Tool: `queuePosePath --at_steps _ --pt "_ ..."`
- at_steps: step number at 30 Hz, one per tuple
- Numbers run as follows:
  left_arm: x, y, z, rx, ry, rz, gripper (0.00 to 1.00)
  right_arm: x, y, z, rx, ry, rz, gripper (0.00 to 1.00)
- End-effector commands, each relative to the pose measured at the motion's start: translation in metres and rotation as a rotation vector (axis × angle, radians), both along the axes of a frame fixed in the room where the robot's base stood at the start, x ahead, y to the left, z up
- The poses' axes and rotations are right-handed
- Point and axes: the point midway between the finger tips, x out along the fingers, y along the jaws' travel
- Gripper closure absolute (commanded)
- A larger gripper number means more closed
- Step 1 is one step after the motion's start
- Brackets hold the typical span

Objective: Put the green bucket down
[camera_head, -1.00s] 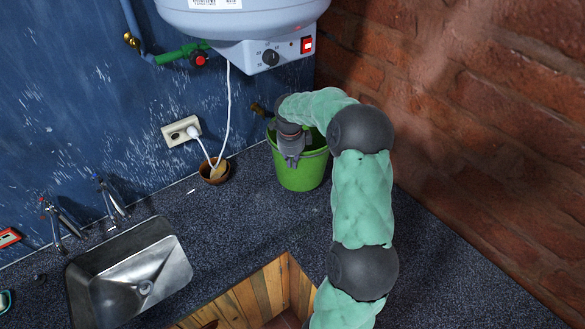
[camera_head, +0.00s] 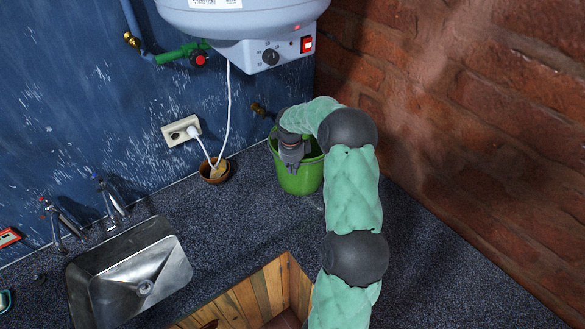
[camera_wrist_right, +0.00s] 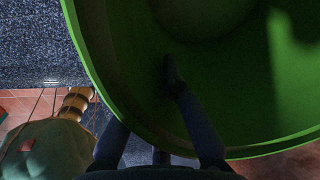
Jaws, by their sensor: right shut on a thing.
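The green bucket (camera_head: 300,181) is upright at the back of the dark speckled counter, below the water heater. My right gripper (camera_head: 292,160) is shut on its near left rim, reaching down from above. In the right wrist view the bucket (camera_wrist_right: 240,100) fills the upper right, its inside facing the camera, and the fingers (camera_wrist_right: 172,95) reach over the rim. The inside looks empty where it shows. I cannot tell for sure whether the bucket's base touches the counter. My arm hides part of the bucket's right side. My left gripper is not in view.
A brown pot (camera_head: 214,171) with a white cable stands nearby. A metal sink (camera_head: 135,275) is at left, a wood-lined opening (camera_head: 262,293) in front. The water heater (camera_head: 245,30) hangs above; a brick wall (camera_head: 470,110) is at right.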

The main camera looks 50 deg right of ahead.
Motion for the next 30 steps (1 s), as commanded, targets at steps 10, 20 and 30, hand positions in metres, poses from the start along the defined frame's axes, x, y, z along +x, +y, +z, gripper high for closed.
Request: queuePosePath --at_steps 10,20,30 --pt "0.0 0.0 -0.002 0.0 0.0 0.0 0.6 0.0 0.0 -0.002 0.001 0.0 0.001 0.68" --pt "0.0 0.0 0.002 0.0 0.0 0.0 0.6 0.0 0.001 0.012 -0.002 -0.002 0.001 0.68" --pt "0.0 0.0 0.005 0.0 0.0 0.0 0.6 -0.002 0.009 0.079 -0.002 -0.004 0.0 0.68"
